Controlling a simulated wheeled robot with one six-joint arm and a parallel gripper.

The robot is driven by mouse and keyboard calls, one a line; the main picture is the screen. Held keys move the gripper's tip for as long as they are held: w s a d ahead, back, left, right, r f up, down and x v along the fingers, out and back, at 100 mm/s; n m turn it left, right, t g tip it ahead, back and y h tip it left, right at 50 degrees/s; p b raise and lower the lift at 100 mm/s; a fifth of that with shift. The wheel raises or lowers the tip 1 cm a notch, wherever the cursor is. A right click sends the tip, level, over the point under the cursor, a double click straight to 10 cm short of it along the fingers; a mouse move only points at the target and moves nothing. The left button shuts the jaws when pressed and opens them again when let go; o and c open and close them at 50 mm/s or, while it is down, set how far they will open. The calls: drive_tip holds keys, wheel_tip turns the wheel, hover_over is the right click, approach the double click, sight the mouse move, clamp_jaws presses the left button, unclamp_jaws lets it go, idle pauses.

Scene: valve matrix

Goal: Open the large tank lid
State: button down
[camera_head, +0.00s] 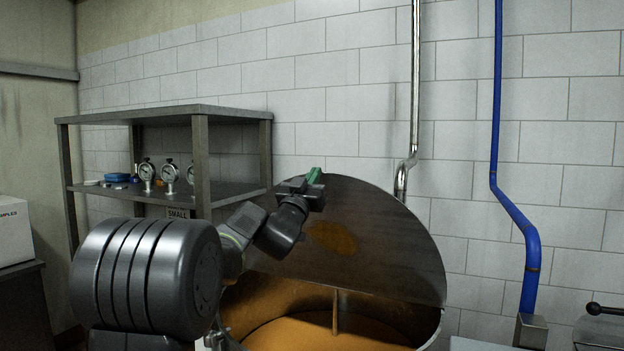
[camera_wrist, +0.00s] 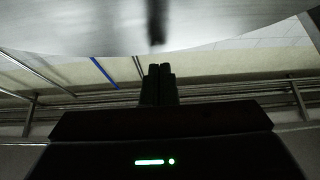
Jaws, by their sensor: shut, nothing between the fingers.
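The large tank lid (camera_head: 385,240) is a round grey metal disc with a rusty patch, tilted up steeply and leaning back toward the tiled wall. Below it, the large tank (camera_head: 385,330) stands open, with an orange-brown interior showing. My gripper (camera_head: 314,176) is at the lid's upper left edge in the head view, partly hidden behind my wrist. In the wrist view my gripper (camera_wrist: 158,70) has its two dark fingers together, empty, just below the pale metal lid surface (camera_wrist: 90,30). I cannot tell whether they touch it.
A metal shelf (camera_head: 165,112) with several gauges (camera_head: 169,173) stands at the left. A chrome pipe (camera_head: 413,110) and a blue pipe (camera_head: 496,120) run down the wall to the right of the gripper. A white box (camera_head: 14,232) sits far left.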

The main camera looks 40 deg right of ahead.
drive_tip(key=s+a+b, duration=0.2)
drive_tip(key=s+a, duration=0.3)
drive_tip(key=a, duration=0.4)
drive_tip(key=shift+a+f+b, duration=0.35)
drive_tip(key=shift+a, duration=0.05)
drive_tip(key=shift+d, duration=0.1)
drive_tip(key=w+d+r+p, duration=0.1)
drive_tip(key=w+d+p, duration=0.3)
drive_tip(key=d, duration=0.6)
drive_tip(key=shift+w+d, duration=0.4)
drive_tip(key=shift+w, duration=0.5)
